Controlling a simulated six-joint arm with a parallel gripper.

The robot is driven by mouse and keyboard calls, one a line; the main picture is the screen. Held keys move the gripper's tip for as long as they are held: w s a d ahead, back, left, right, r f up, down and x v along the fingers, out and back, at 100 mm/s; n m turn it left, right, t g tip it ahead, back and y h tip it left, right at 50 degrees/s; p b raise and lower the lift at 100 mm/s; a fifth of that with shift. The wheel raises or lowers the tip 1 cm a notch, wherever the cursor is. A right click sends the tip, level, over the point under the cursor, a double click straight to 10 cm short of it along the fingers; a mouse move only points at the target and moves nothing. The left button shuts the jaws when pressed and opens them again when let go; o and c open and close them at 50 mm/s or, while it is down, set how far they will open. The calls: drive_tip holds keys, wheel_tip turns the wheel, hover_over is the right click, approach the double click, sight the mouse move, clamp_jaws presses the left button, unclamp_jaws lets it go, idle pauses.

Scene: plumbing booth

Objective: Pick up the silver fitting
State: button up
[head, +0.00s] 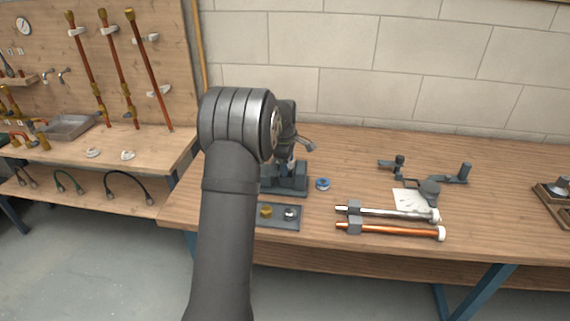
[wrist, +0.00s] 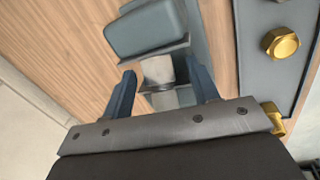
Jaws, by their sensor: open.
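The silver fitting (head: 290,213) sits on the right part of a small grey tray (head: 278,223) near the bench's front edge. A brass fitting (head: 265,211) sits to its left and also shows in the wrist view (wrist: 281,43). I cannot make out the silver fitting in the wrist view. My gripper (head: 288,166) points down over the grey-blue vise (head: 287,186), behind the tray. In the wrist view my gripper (wrist: 162,72) is open, its two fingers on either side of a short silver-grey cylinder (wrist: 158,70) at the vise; I cannot tell whether they touch it.
A blue ring (head: 323,184) lies right of the vise. A silver pipe (head: 390,212) and a copper pipe (head: 390,230) lie farther right, in front of a dark tool (head: 429,187) and paper. A stone wall stands behind. Bare wood lies between the ring and the dark tool.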

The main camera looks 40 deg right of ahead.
drive_tip(key=c, duration=1.1)
drive_tip(key=shift+c, duration=0.3)
drive_tip(key=shift+r, duration=0.2)
